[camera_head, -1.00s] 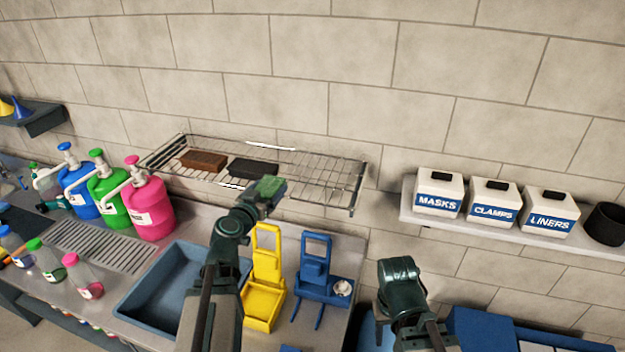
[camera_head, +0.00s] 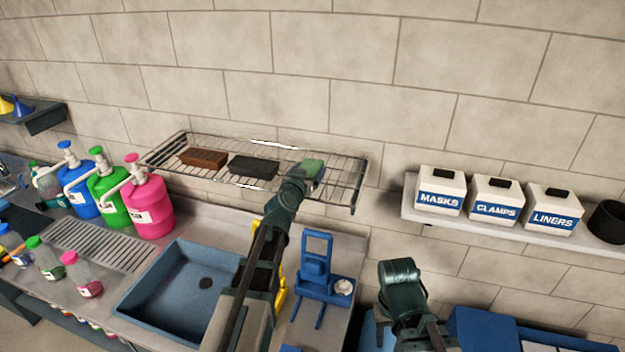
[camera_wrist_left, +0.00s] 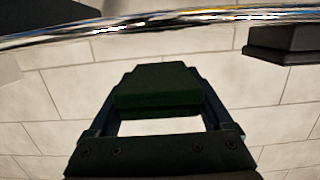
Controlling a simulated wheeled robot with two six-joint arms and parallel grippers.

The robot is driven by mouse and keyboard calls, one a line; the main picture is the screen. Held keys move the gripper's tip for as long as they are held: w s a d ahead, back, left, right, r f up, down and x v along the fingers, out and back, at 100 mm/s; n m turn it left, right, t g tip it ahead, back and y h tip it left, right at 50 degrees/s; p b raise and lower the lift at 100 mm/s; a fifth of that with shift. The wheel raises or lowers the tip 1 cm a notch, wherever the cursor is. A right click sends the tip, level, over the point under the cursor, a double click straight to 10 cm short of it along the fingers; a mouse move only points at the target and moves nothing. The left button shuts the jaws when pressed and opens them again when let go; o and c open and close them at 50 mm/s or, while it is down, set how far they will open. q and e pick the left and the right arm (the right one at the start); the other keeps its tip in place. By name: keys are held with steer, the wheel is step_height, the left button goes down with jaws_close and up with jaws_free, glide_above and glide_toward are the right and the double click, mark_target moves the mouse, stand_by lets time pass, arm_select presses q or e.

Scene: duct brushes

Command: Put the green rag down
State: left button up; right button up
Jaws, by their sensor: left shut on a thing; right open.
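The green rag (camera_head: 313,168) is a small folded block held in my left gripper (camera_head: 311,174), at the right part of the wire rack (camera_head: 345,190). In the left wrist view the rag (camera_wrist_left: 158,88) sits between both fingers of the left gripper (camera_wrist_left: 160,105), which is shut on it. Whether the rag touches the rack's wires cannot be told. My right gripper (camera_head: 384,340) is low at the front right, pointing down; its fingertips are mostly hidden by its own arm.
A brown block (camera_head: 204,158) and a black block (camera_head: 253,167) lie on the rack left of the rag. The rack's rim (camera_wrist_left: 150,22) crosses close in the wrist view. Below are a blue basin (camera_head: 150,290) and a blue wringer (camera_head: 318,270).

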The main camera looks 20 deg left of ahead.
arm_select(q)
steer(key=shift+w+d, duration=0.15)
steer(key=shift+w, duration=0.15)
steer(key=f+b, duration=0.3)
steer(key=shift+w+d+f, duration=0.1)
steer(key=shift+w+d, duration=0.15)
steer(key=shift+f+b, duration=0.2)
steer(key=shift+b, duration=0.1)
steer(key=shift+f, duration=0.2)
steer(key=o, duration=1.3)
steer(key=shift+c, duration=0.2)
